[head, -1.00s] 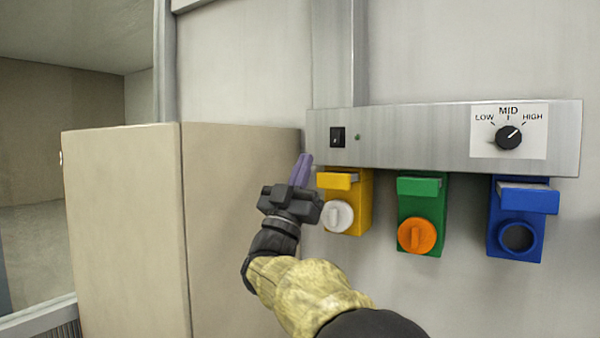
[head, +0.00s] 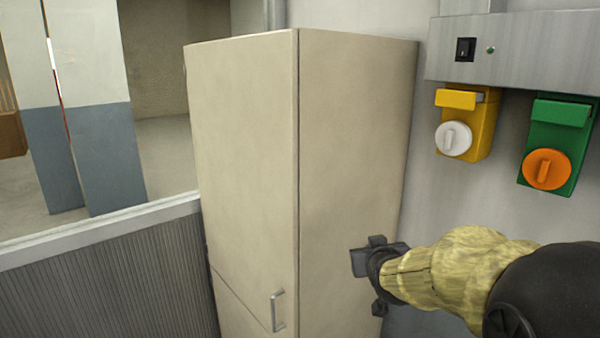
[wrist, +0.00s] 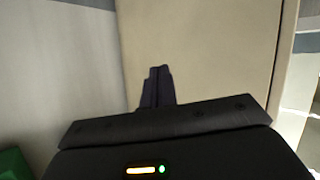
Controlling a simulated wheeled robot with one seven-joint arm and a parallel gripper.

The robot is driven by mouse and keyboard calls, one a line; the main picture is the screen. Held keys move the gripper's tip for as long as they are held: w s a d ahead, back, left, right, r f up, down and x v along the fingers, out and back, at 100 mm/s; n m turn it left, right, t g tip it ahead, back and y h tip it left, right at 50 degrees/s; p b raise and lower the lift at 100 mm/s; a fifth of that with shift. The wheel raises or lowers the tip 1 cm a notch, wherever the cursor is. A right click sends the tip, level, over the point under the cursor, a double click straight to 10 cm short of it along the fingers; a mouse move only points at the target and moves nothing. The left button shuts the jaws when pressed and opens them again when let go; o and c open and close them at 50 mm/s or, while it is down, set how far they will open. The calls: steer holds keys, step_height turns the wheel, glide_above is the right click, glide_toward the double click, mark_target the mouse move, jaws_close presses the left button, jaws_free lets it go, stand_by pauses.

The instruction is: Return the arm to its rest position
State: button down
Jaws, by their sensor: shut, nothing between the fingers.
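My gripper (head: 372,258) is in front of the right side of the beige cabinet (head: 350,150) in the head view, at the end of my arm reaching in from the lower right. Its fingers are hard to make out there. In the wrist view the two dark fingers (wrist: 158,86) lie together, shut and empty, pointing toward the cabinet's beige face (wrist: 210,50). I cannot tell how far the gripper is from the cabinet.
A metal panel (head: 545,45) with a switch (head: 465,49) is on the wall at upper right. Below hang a yellow socket (head: 481,125) with a white plug (head: 453,139) and a green socket (head: 570,137) with an orange plug (head: 546,170). A window opening is at left.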

steer(key=s+f+g, duration=0.5)
steer(key=s+f, duration=0.3)
steer(key=s, duration=0.3)
steer(key=s+f+m+g, duration=0.1)
steer(key=s+f+g, duration=0.4)
steer(key=s+f, duration=0.4)
steer(key=s, duration=0.2)
steer(key=shift+s+a+f+g+y, duration=0.3)
steer(key=shift+s+a+g+y, duration=0.05)
steer(key=shift+s+g+y, duration=0.05)
